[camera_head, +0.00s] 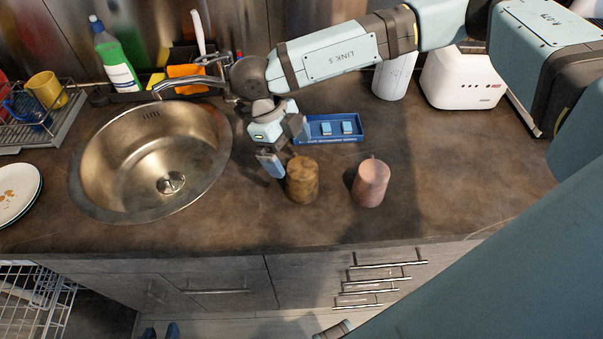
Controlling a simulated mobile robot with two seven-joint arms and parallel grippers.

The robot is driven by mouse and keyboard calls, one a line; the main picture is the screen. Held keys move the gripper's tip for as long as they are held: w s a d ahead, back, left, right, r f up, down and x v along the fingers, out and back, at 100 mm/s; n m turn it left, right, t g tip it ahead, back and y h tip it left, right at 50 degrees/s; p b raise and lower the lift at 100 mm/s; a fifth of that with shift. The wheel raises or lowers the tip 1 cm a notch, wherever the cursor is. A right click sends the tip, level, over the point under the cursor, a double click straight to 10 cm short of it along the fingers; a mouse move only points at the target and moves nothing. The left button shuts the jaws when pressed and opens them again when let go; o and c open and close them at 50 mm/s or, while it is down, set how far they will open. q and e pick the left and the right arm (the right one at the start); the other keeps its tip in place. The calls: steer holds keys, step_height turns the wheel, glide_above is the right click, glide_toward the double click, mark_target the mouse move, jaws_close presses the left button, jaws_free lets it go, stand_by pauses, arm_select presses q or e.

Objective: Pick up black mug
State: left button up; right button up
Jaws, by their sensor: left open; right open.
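No plainly black mug shows. A mottled brown mug (302,181) stands on the counter right of the sink, and its handle is not visible. A pink mug (370,184) stands to its right. A dark blue mug (31,112) and a yellow mug (46,89) are in the dish rack at far left. My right gripper (282,150) is open, just above and left of the brown mug; whether it touches cannot be told.
A sink (150,165) with a faucet (195,83) lies left of the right gripper. A blue tray (335,129) sits behind the mugs. A white toaster (463,78) and white canister (394,77) stand at the back. The counter right of the pink mug is clear.

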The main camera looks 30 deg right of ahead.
mark_target(299, 165)
steer(key=x, duration=0.2)
steer(key=shift+d+f, duration=0.1)
steer(key=shift+f, duration=0.25)
steer(key=x, duration=0.3)
steer(key=p+x, duration=0.1)
steer(key=x, duration=0.1)
steer(key=shift+s+d, duration=0.1)
steer(key=shift+d, duration=0.2)
steer(key=c, duration=1)
